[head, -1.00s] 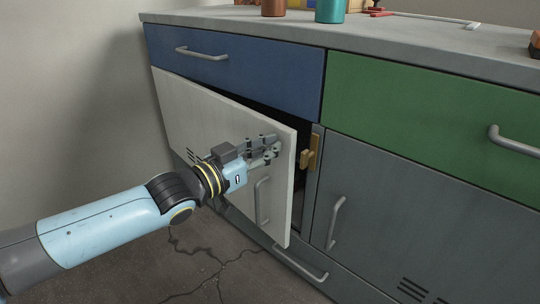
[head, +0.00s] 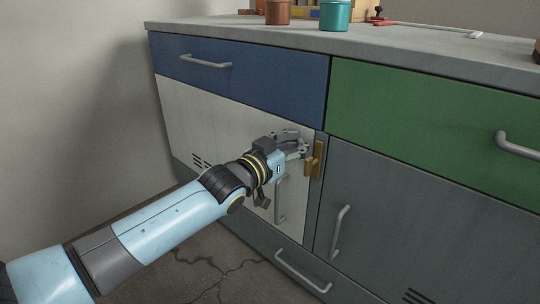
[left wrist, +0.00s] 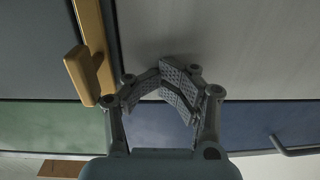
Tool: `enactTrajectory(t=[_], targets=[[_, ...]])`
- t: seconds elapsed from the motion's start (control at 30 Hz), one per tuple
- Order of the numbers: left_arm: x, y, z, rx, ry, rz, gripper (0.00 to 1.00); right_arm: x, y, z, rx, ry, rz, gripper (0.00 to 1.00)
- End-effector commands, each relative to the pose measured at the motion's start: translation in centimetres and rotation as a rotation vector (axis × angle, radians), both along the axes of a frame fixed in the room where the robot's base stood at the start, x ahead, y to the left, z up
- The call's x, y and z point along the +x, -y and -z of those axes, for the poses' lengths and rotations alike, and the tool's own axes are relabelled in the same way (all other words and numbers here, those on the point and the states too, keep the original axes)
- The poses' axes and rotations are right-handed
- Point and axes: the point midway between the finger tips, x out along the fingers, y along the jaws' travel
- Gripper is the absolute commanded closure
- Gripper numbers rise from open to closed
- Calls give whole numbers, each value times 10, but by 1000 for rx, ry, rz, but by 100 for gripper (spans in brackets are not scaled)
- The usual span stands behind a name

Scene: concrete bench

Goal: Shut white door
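The white door (head: 215,125) is at the lower left of the cabinet, under the blue drawer (head: 240,75). It looks flush or nearly flush with the cabinet front, with no wide gap along its top. Its grey handle (head: 280,200) is near its right edge, partly behind my arm. My left gripper (head: 299,148) is at the door's upper right corner, against or just in front of it. My right gripper is not in view.
A wooden latch (head: 315,160) sits just right of the door edge, close to my left fingertips; it also shows in the left wrist view (left wrist: 85,70). A grey door (head: 420,215) and a green drawer (head: 430,110) are to the right. Cups stand on the benchtop (head: 400,45).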

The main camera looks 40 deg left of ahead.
Motion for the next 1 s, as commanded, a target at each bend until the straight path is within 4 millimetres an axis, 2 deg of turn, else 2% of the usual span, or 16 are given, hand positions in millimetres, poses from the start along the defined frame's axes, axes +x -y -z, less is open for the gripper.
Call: enactTrajectory(t=[0.03,0.27,0.47,0.73,1.0], targets=[[3,1,-5,-3,12,1,100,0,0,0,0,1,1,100],[2,2,-7,-3,15,2,100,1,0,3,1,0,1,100],[-6,1,-5,-5,13,3,100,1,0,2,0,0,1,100],[-29,-1,-3,-4,6,1,100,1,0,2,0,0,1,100],[-65,-4,-1,-2,4,1,100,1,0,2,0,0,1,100]])
